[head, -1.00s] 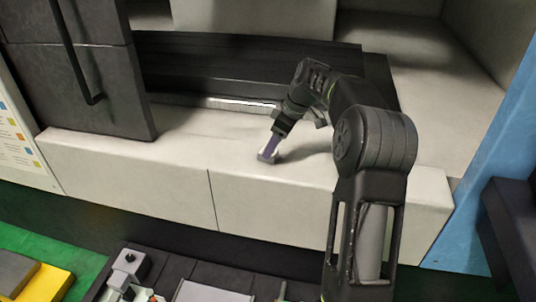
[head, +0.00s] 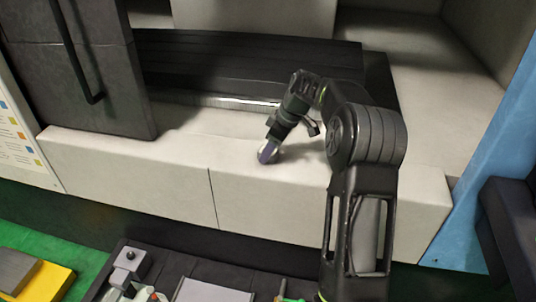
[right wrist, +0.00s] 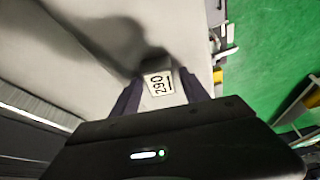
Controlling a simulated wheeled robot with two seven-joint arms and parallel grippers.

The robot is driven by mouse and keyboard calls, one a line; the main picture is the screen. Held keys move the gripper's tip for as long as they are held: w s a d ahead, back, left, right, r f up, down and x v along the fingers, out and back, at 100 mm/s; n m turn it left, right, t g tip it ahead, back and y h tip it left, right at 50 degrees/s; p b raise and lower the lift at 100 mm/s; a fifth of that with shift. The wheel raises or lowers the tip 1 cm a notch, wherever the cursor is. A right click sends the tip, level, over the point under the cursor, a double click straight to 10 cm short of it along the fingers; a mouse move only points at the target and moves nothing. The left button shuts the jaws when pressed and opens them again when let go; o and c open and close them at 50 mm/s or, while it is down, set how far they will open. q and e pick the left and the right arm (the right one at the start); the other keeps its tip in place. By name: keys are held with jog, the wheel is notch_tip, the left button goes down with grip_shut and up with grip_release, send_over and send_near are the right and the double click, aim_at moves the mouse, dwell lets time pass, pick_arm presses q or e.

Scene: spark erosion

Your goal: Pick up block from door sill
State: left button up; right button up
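The block in the right wrist view (right wrist: 160,84) is small and grey, with a pale label reading 290. It rests on the pale door sill (head: 120,160), close to the sill's front edge. My right gripper (head: 267,155) is down over the block, its purple fingers on either side of it. In the right wrist view the fingers flank the block closely; whether they press on it I cannot tell. In the head view the fingers mostly hide the block. My left gripper is not in view.
A dark door with a long handle (head: 88,80) stands at the left of the sill. Dark slats (head: 250,65) lie behind it. The sill left of the gripper is clear.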

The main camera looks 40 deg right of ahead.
grip_shut()
dwell(0.3)
dwell(0.4)
